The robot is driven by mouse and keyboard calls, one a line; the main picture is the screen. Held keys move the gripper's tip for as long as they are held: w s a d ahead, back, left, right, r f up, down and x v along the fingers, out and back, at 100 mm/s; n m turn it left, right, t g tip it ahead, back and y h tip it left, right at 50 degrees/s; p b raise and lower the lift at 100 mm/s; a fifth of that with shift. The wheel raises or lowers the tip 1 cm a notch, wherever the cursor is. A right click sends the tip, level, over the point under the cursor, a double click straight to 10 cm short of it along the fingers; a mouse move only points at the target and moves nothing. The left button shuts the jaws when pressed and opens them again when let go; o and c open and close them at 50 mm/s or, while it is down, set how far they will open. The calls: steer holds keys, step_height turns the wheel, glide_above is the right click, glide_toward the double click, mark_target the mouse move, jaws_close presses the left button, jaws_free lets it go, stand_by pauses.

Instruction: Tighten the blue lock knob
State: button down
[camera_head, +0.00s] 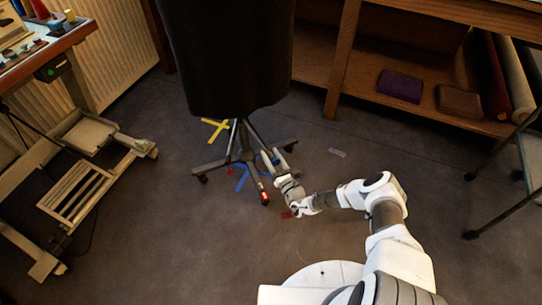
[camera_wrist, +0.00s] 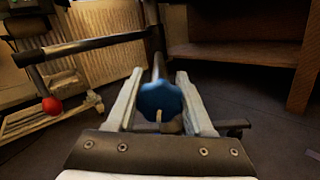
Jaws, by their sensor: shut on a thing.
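The blue lock knob (camera_wrist: 160,99) is a lobed blue disc in the middle of the wrist view. It sits between the two pale fingers of my gripper (camera_wrist: 159,76), which are shut on it. A dark post rises behind the knob. In the head view my gripper (camera_head: 272,160) reaches in from the right at the stand's lower column, under the black dress form (camera_head: 228,55). The knob cannot be made out there. The dark wheeled base (camera_head: 222,165) of the stand spreads on the floor around the column.
A red ball (camera_wrist: 52,105) shows at the left of the wrist view, near a dark bar (camera_wrist: 95,45). Yellow tape (camera_head: 215,129) and blue tape (camera_head: 241,177) mark the floor. A wooden shelf (camera_head: 340,60) stands at the back right, a wheeled table frame (camera_head: 75,150) at left.

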steer(key=m+h, duration=0.1)
steer(key=m, duration=0.6)
steer(key=shift+d, duration=0.1)
steer(key=m+h, duration=0.1)
steer(key=m, duration=0.6)
steer(key=shift+w+f, duration=0.1)
steer(key=shift+f, duration=0.05)
steer(key=shift+c, duration=1.7)
jaws_free()
steer(key=shift+d, duration=0.1)
